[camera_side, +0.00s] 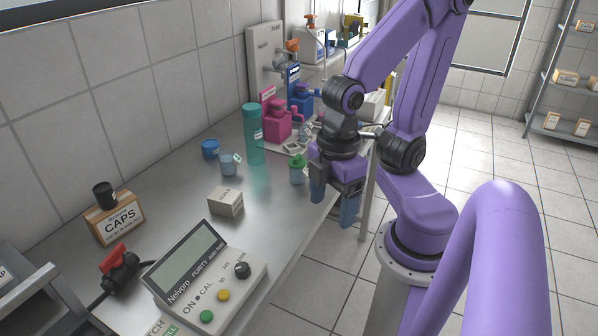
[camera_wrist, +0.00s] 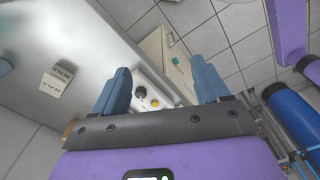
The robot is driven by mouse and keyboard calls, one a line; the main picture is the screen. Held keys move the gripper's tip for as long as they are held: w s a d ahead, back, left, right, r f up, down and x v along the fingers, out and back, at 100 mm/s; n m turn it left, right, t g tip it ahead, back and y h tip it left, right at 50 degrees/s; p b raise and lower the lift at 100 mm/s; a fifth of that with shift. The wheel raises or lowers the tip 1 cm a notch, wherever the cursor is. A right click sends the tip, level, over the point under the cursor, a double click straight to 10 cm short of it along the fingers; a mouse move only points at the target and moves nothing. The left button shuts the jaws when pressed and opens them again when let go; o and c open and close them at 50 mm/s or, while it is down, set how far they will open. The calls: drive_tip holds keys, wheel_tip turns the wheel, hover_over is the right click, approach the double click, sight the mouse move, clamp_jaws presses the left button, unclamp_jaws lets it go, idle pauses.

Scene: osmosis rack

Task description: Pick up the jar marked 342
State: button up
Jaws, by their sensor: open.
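Several small jars stand on the steel bench in the side view. One is a pale blue jar (camera_side: 229,165) with a white label. Another is a jar with a green lid (camera_side: 296,170), close to the left of my gripper. The number 342 is not readable on any of them. My gripper (camera_side: 335,203) is at the bench's right edge, pointing down, with its blue fingers apart and nothing between them. In the wrist view, my gripper (camera_wrist: 161,76) is open above the bench edge and floor. No labelled jar shows clearly there.
A tall teal bottle (camera_side: 253,135) and a blue cap-like item (camera_side: 210,148) stand behind the jars. A small white box (camera_side: 226,202), a purity meter (camera_side: 205,275) and a CAPS box (camera_side: 115,218) are nearer.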

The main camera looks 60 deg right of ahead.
drive_tip(key=n+h, duration=0.2)
drive_tip(key=h, duration=1.3)
approach(292, 167)
drive_tip(key=s+a+r, duration=0.2)
drive_tip(key=s, duration=0.2)
drive_tip(key=w+d+f+n+h, duration=0.1)
drive_tip(key=w+d+f+n+t+h, duration=0.1)
drive_tip(key=d+f+n+h, duration=0.1)
drive_tip(key=shift+w+d+f+n, duration=0.15)
drive_tip(key=shift+w+f+n, duration=0.15)
drive_tip(key=shift+w, duration=0.1)
drive_tip(key=shift+w+d+f+n+t, duration=0.2)
drive_tip(key=shift+d+f+n+t, duration=0.15)
drive_tip(key=shift+f+n, duration=0.2)
drive_tip(key=d, duration=0.6)
drive_tip(key=shift+w+d+f, duration=0.1)
drive_tip(key=shift+w+d, duration=0.35)
drive_tip(key=shift+d, duration=2.6)
drive_tip(key=c, duration=0.9)
drive_tip(key=shift+r, duration=0.25)
